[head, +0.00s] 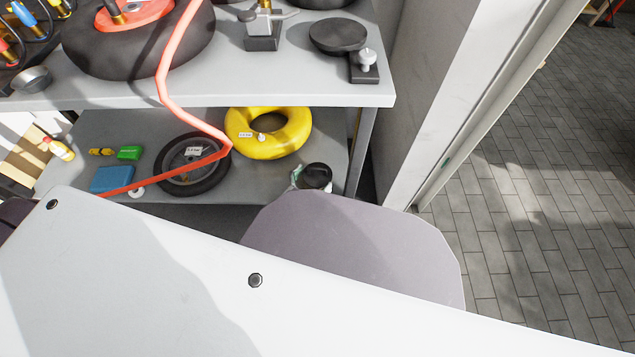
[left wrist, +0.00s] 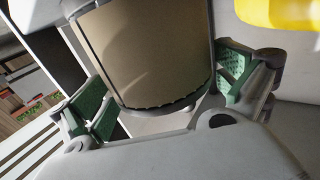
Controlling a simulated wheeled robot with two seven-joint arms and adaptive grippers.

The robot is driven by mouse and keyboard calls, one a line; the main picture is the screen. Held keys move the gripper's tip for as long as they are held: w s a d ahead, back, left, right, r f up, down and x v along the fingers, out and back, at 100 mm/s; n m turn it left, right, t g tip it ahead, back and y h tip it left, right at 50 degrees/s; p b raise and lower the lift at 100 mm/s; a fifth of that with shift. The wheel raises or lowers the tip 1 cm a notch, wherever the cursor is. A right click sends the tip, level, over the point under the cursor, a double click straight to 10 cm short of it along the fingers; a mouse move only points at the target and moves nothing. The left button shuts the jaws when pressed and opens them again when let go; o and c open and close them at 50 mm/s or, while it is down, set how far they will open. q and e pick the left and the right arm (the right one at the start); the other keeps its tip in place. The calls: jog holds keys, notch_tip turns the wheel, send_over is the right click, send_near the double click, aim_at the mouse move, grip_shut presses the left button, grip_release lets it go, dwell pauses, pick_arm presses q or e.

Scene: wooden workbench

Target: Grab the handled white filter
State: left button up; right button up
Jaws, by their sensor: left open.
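In the left wrist view a large cylinder (left wrist: 150,55) with a tan side and a grey rim stands between the fingers of my left gripper (left wrist: 165,92). The gripper is open, with green pads on either side of the cylinder. I cannot tell whether the pads touch it. In the head view a dark round-topped object (head: 316,176) sits at the front right of the lower shelf, with a small whitish-green part at its left edge. It may be the same cylinder. No handle is clearly visible, and I cannot confirm that it is the white filter. My right gripper is not in view.
A yellow ring (head: 268,133) and a black wheel (head: 193,164) lie on the lower shelf (head: 220,195), left of the dark-topped object. The upper shelf (head: 240,92) overhangs behind. A red strap (head: 180,60) hangs across. Pale panels, probably mine, cover the foreground.

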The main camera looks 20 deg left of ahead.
aim_at(317, 169)
pick_arm(q)
jog(key=shift+w+d, duration=0.2)
jog(key=shift+w, duration=0.3)
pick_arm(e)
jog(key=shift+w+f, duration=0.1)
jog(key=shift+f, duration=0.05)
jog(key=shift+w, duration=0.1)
pick_arm(q)
jog(key=c, duration=0.9)
jog(key=shift+o, duration=0.2)
jog(key=shift+r, duration=0.15)
jog(key=shift+r+p, duration=0.55)
jog(key=shift+r, duration=0.4)
notch_tip(317, 169, up, 6)
jog(key=p, duration=0.3)
jog(key=shift+r+p, duration=0.1)
jog(key=shift+p, duration=0.2)
jog(key=shift+r+p, duration=0.4)
jog(key=shift+r, duration=0.45)
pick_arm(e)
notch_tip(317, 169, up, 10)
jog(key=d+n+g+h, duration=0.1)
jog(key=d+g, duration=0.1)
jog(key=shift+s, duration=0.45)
